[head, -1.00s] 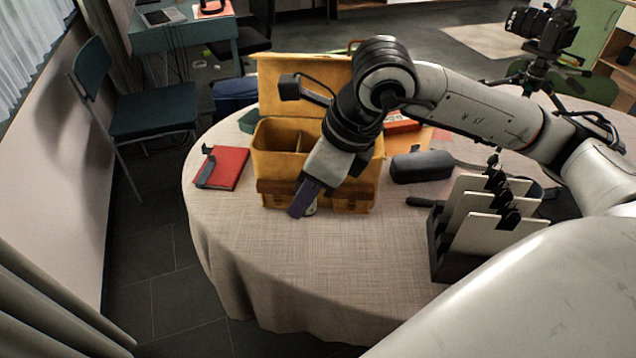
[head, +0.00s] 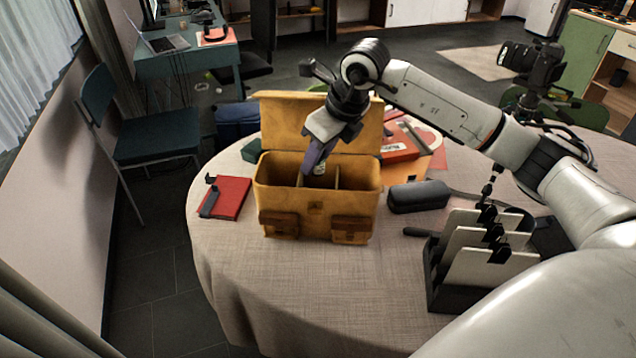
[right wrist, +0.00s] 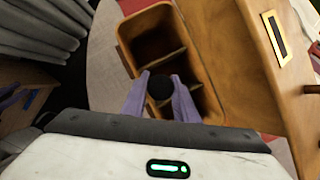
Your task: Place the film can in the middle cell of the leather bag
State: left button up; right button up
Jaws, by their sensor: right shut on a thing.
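The film can, with a round black lid (right wrist: 160,88), is held between the purple fingers of my right gripper (right wrist: 160,97). In the head view the right gripper (head: 312,162) points down over the open leather bag, and a small pale part of the can (head: 320,168) shows beside a finger. The tan leather bag (head: 315,212) stands upright with its lid raised at the back. Thin dividers split its inside into cells. The can is at the bag's opening, around the middle cell; its exact depth is unclear. The left gripper is not in view.
A red notebook (head: 233,196) lies left of the bag. A dark case (head: 419,196) lies to its right, with a black rack of pale plates (head: 470,255) nearer. A red box (head: 398,151) is behind. The front of the tablecloth (head: 310,285) is clear.

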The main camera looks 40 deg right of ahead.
notch_tip(320, 180, down, 12)
jog(key=w+d+p, duration=0.1)
jog(key=w+d, duration=0.1)
jog(key=shift+w+r+p, duration=0.25)
jog(key=shift+p, duration=0.15)
jog(key=shift+f, duration=0.1)
jog(key=shift+f+b, duration=0.55)
jog(key=o, duration=1.1)
jog(key=shift+s+d, duration=0.1)
jog(key=shift+d+r+p, duration=0.1)
jog(key=shift+r+p, duration=0.45)
jog(key=shift+p, duration=0.05)
jog(key=b+v, duration=0.1)
jog(key=v, duration=1.1)
jog(key=shift+b, duration=0.4)
jog(key=shift+a+r, duration=0.15)
jog(key=shift+a, duration=0.05)
